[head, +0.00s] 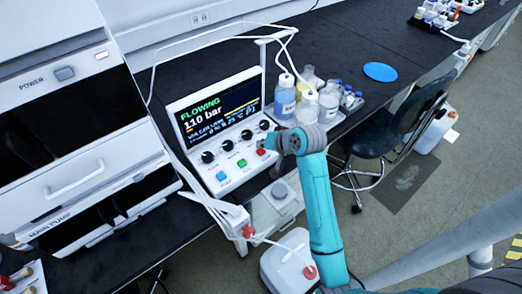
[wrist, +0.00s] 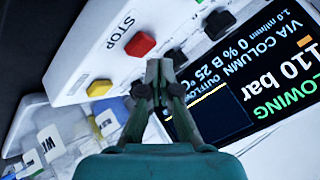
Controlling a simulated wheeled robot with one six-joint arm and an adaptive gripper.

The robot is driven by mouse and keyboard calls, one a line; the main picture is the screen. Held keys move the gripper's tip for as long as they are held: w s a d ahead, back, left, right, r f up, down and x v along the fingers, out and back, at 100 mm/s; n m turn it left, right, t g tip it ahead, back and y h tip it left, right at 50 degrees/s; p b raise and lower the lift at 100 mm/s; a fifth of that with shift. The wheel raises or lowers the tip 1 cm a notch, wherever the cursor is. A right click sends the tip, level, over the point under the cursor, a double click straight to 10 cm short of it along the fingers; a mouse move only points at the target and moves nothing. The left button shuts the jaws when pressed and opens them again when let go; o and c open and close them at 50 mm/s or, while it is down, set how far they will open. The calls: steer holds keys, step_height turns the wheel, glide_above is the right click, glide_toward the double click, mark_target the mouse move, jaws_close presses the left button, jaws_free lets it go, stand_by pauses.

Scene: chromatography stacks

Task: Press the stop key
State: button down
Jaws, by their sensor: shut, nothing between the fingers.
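In the wrist view the red key (wrist: 140,44) shows beside the printed word STOP. My gripper (wrist: 160,66) is shut and empty. In the wrist view its fingertips are just below and right of the red key, over the panel between that key and a black knob (wrist: 176,57). In the head view my gripper (head: 268,142) is close by the red key's upper right. I cannot tell the gap to the panel; no contact shows.
The box's screen (head: 215,108) reads FLOWING, 110 bar. A green key (head: 241,163), a blue key (head: 221,176) and several black knobs share the panel. Bottles (head: 285,97) in a tray stand right of the box. The bench (head: 335,45) behind is mostly clear.

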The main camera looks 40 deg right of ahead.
mark_target(263, 151)
steer(key=shift+f, duration=0.2)
steer(key=shift+f, duration=0.2)
steer(key=shift+f, duration=0.55)
stand_by(1.0)
steer(key=shift+r, duration=0.95)
steer(key=shift+r, duration=2.5)
